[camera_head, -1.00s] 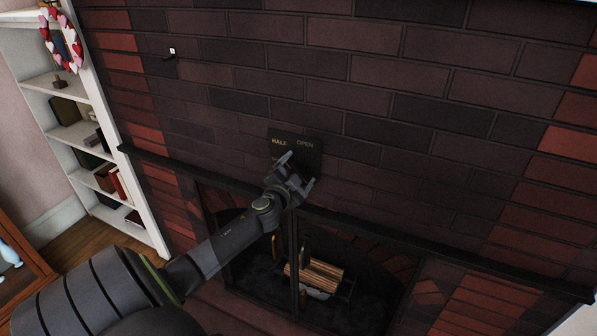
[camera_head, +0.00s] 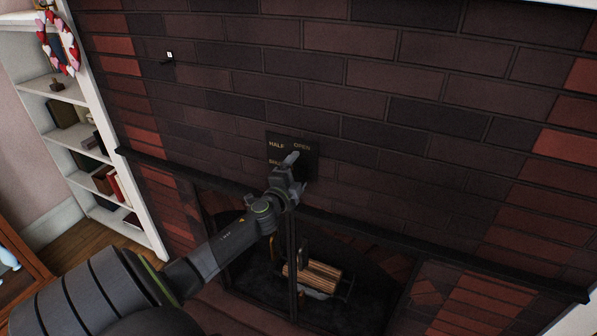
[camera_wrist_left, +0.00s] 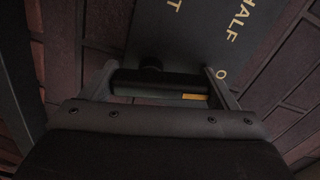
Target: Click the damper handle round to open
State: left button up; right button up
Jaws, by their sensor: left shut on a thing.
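The dark damper plate (camera_head: 272,150) is on the brick wall above the fireplace, with gold words HALF and OPEN along its top and a partly covered word below HALF. My left gripper (camera_head: 294,166) is at the right part of the plate, just below OPEN, and hides the handle in the head view. In the left wrist view the plate (camera_wrist_left: 195,30) is close ahead. There the dark damper handle (camera_wrist_left: 150,80) lies between the fingers of my left gripper (camera_wrist_left: 160,74), which is shut on it. The handle's exact pointing is hard to tell. My right gripper is not in view.
A dark mantel ledge (camera_head: 420,241) runs below the plate, over the firebox with stacked logs (camera_head: 313,276). A small hook (camera_head: 168,57) is on the wall at upper left. A white bookshelf (camera_head: 125,200) stands at the left. The wall right of the plate is clear.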

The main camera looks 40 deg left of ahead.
pick_arm(q)
jog(key=shift+w+d+r+m, duration=0.1)
jog(key=shift+d+m, duration=0.05)
jog(key=shift+m, duration=0.4)
jog(key=shift+d+r+m, duration=0.1)
jog(key=shift+m, duration=0.45)
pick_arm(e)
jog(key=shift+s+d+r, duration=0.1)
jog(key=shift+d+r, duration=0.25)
pick_arm(q)
jog(key=shift+f+m, duration=0.1)
jog(key=shift+m, duration=0.3)
